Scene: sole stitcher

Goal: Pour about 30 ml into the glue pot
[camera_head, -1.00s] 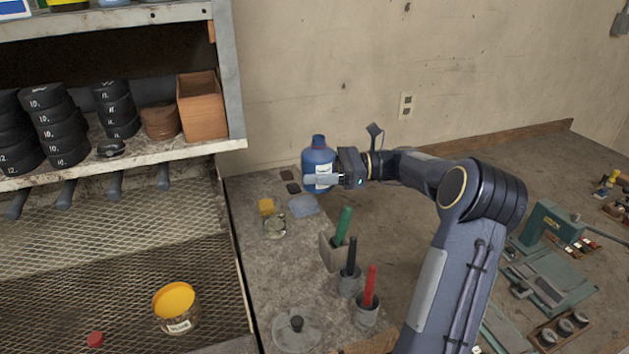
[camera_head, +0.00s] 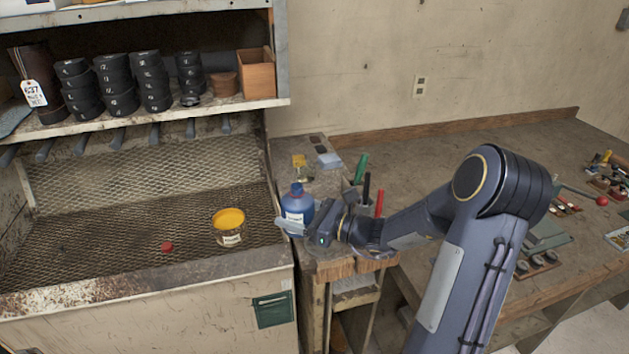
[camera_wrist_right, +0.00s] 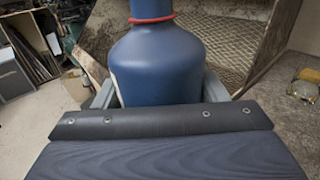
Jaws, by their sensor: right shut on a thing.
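My right gripper (camera_head: 298,229) is shut on a blue bottle (camera_head: 298,207) with a white label. The bottle is upright and looks held above the bench's front end. In the right wrist view the blue bottle (camera_wrist_right: 155,65) stands between the fingers, with a red ring at its neck; its top is cut off. The glue pot (camera_head: 229,236), a small tub with yellow inside and a pale label, stands on the mesh surface to the left of the bottle, apart from it. A red cap (camera_head: 167,247) lies on the mesh left of the pot. My left gripper is out of view.
A shelf (camera_head: 150,118) with stacks of black discs and a wooden box (camera_head: 256,72) overhangs the back of the mesh. Green, black and red-handled tools (camera_head: 379,203) stand in holders behind my right wrist. The mesh left of the pot is mostly clear.

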